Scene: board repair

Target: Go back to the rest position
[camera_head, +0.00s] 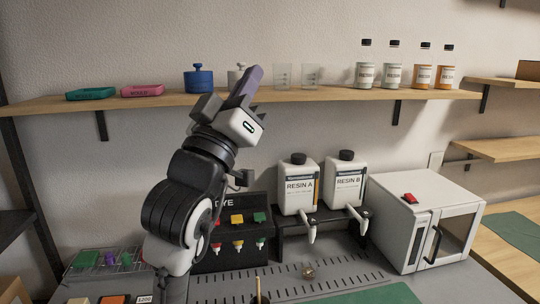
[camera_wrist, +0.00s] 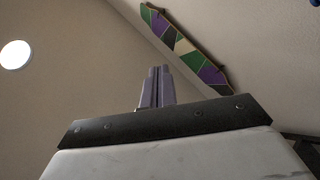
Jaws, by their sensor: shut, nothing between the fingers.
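My gripper (camera_head: 250,84) is raised high in front of the wall shelf, with its purple fingers pointing up. The fingers (camera_wrist: 157,88) also show in the wrist view, close together and shut with nothing between them. In the wrist view they point toward the ceiling and upper wall. My arm rises from the bench at the centre left of the head view and hides part of the bench and the dye rack behind it.
The wooden shelf (camera_head: 340,94) holds trays, a blue pot (camera_head: 199,78), beakers and several bottles. Below stand the dye rack (camera_head: 230,262), resin A (camera_head: 296,200) and resin B (camera_head: 344,198) jugs, and a white oven (camera_head: 402,225). A coloured board (camera_wrist: 187,48) hangs on the wall.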

